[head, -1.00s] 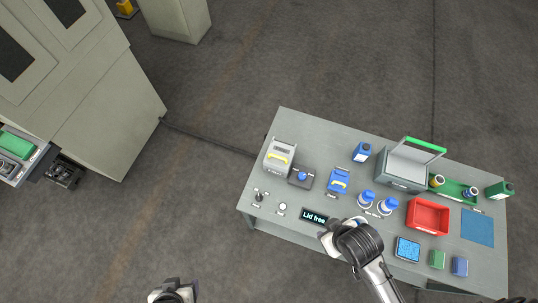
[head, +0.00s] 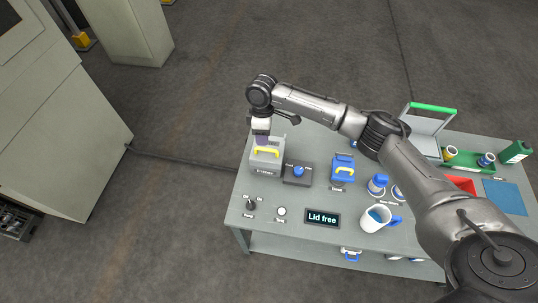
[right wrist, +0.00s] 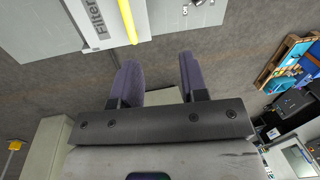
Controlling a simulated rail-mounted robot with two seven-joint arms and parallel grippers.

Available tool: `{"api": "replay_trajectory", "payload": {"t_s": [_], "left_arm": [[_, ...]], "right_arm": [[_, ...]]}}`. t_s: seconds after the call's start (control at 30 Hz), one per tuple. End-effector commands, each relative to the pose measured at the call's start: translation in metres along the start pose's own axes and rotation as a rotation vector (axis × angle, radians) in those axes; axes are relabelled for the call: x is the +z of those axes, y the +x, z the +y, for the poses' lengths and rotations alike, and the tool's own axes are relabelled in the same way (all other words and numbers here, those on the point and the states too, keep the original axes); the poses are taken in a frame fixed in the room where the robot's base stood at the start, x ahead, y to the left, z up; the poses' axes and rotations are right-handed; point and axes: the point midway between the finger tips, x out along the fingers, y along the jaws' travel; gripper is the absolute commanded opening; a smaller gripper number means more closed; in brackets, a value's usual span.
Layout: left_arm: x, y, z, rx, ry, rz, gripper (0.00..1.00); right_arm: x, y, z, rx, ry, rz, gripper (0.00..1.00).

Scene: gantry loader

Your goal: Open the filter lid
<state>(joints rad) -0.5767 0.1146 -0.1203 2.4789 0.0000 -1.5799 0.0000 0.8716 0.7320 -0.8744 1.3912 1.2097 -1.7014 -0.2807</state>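The filter (head: 265,166) is a light grey box at the table's back left corner, with a yellow handle (head: 267,153). Its lid looks closed. In the right wrist view the filter's label (right wrist: 98,18) and the yellow handle (right wrist: 128,20) show at the top. My right gripper (head: 262,139) is at the filter's back edge, close to the handle. Its two dark purple fingers (right wrist: 161,72) are apart with nothing between them, and the handle lies beyond the left fingertip. A display (head: 322,219) reads "Lid free". My left gripper is not in view.
A blue knob (head: 299,171) on a dark box stands just right of the filter. A blue-topped item (head: 343,168) is farther right. My right arm spans the table and hides part of it.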

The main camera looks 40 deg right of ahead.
Motion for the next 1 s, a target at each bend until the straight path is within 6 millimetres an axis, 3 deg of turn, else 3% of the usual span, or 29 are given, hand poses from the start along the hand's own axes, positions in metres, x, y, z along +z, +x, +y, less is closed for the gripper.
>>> {"api": "replay_trajectory", "payload": {"t_s": [0.03,0.13,0.37,0.47,1.0], "left_arm": [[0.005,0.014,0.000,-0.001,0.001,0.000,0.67],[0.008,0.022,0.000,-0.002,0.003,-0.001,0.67],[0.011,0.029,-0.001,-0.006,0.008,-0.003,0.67],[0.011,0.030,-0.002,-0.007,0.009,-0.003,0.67],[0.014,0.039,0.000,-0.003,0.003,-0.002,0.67]], "right_arm": [[0.004,-0.003,0.016,0.001,0.022,0.004,0.40],[0.011,-0.018,0.034,-0.010,0.053,0.011,0.40],[0.019,-0.029,0.051,-0.024,0.085,0.022,0.40],[0.020,-0.019,0.051,-0.026,0.088,0.023,0.40],[0.017,0.075,0.049,-0.025,0.087,0.023,0.40]]}}
